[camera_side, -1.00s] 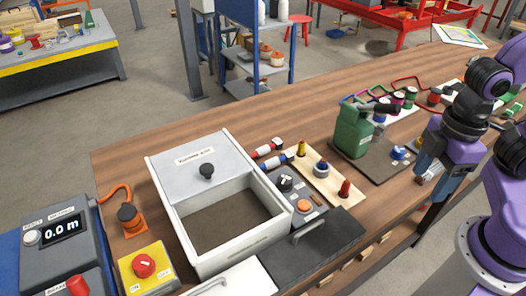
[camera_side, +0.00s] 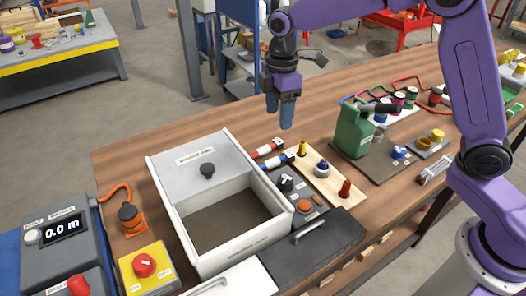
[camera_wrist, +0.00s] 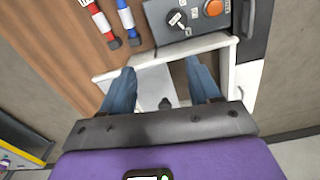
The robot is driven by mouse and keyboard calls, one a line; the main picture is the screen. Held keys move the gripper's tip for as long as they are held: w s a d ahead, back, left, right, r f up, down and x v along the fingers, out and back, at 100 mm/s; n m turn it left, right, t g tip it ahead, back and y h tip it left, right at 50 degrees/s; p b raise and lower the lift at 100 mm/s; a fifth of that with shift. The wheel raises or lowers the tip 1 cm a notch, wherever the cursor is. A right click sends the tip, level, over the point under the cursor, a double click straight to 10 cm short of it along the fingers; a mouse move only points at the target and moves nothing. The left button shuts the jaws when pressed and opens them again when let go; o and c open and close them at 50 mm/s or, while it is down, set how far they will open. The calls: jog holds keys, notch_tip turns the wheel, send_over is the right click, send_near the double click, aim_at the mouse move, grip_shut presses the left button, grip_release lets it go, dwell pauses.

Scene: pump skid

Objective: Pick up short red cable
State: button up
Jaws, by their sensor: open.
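The short red cable (camera_side: 268,149) has red ends, a white label and dark tips. In the wrist view the red cable (camera_wrist: 101,22) is at the upper left, left of the blue cable (camera_wrist: 127,20), ahead of my fingertips. My gripper (camera_side: 279,120) points down above the bench, near the red cable in the side view and apart from it. In the wrist view its fingers (camera_wrist: 160,82) are spread with nothing between them, over the white box.
The white box (camera_side: 152,190) has a knobbed lid (camera_side: 180,163) over its rear part. A control panel (camera_side: 306,188) and a wooden board (camera_side: 327,183) with coloured pegs stand at right. A green can (camera_side: 352,134) stands farther right. Bare bench lies behind the cables.

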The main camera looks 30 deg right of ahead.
jog(key=w+d+f+n, duration=0.1)
jog(key=w+f, duration=0.2)
jog(key=w, duration=0.6)
jog(key=n, duration=0.1)
send_over(263, 148)
jog(key=f, duration=1.4)
jog(key=shift+s+f, duration=0.2)
jog(key=shift+f, duration=0.15)
jog(key=shift+w+f, duration=0.2)
jog(key=shift+f, duration=2.7)
jog(key=c, duration=1)
